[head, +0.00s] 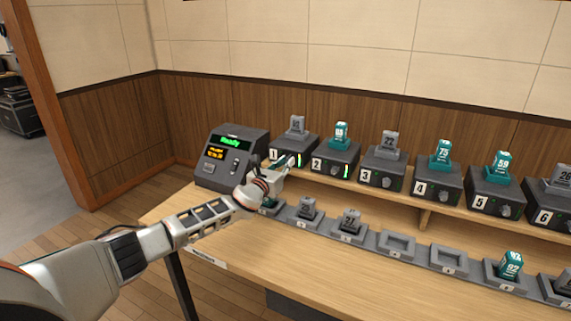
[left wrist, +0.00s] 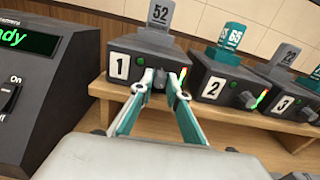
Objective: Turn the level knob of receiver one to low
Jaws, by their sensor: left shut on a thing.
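Receiver one (head: 293,141), a dark box marked 1, stands at the left end of the raised shelf with a grey piece marked 52 (left wrist: 159,14) on top. In the left wrist view, its level knob (left wrist: 160,79) is a small dark knob on the front face. My left gripper (left wrist: 160,84) has its two fingertips on either side of the knob, shut on it. A lit bar (left wrist: 184,76) in green with some red shows right beside the knob. In the head view my left gripper (head: 288,164) covers most of the knob. My right gripper is not in view.
A grey console (head: 232,157) with a green "Ready" display stands left of receiver one. Receiver two (head: 334,158) is close on the right, with more receivers along the shelf (head: 425,211). Below, a row of trays, some empty, lines the table (head: 300,262).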

